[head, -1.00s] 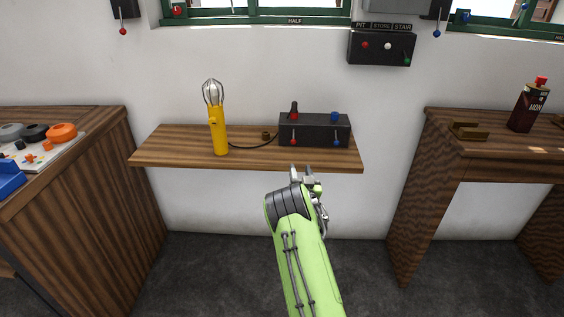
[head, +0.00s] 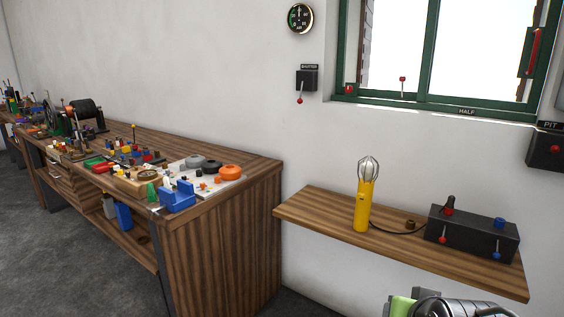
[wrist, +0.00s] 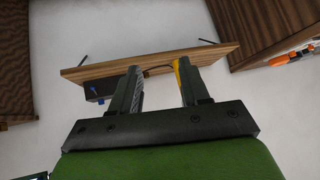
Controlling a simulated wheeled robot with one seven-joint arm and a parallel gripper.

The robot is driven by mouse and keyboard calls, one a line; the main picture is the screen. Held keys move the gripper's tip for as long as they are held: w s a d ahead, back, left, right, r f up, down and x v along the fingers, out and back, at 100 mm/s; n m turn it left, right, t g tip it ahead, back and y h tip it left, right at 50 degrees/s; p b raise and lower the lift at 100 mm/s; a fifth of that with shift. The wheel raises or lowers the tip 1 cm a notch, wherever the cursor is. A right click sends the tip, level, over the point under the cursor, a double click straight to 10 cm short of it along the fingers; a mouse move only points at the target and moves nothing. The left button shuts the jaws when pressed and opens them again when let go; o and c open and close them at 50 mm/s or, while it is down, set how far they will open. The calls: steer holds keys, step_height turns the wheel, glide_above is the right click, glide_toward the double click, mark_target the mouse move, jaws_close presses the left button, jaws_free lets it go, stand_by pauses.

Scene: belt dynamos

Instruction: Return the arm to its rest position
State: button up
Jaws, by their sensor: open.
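My green arm shows only at the bottom right edge of the head view, and the gripper's fingertips are out of that frame. In the wrist view my gripper (wrist: 160,85) has its two dark fingers apart with nothing between them. Past the fingers are the wall shelf (wrist: 218,53), part of the black control box (wrist: 98,92) and a bit of the yellow lamp (wrist: 178,72). The fingers overlap the shelf in the picture; I cannot tell the gap.
The wall shelf (head: 300,207) holds the yellow caged lamp (head: 362,205) and a black control box (head: 470,236) with red and blue levers. A long wooden workbench (head: 225,225) crowded with parts stands at left. The grey floor (head: 310,305) between them is clear.

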steer(key=s+a+f+n+g+y, duration=0.1)
steer(key=s+a+f+n, duration=0.15)
steer(key=s, duration=0.55)
steer(key=s+a+f+n+g, duration=0.1)
steer(key=s+a+g, duration=0.15)
steer(key=s, duration=0.55)
step_height(320, 180, up, 18)
steer(key=p, duration=1.8)
steer(key=shift+w+a, duration=0.15)
steer(key=shift+a, duration=0.2)
steer(key=shift+t, duration=0.25)
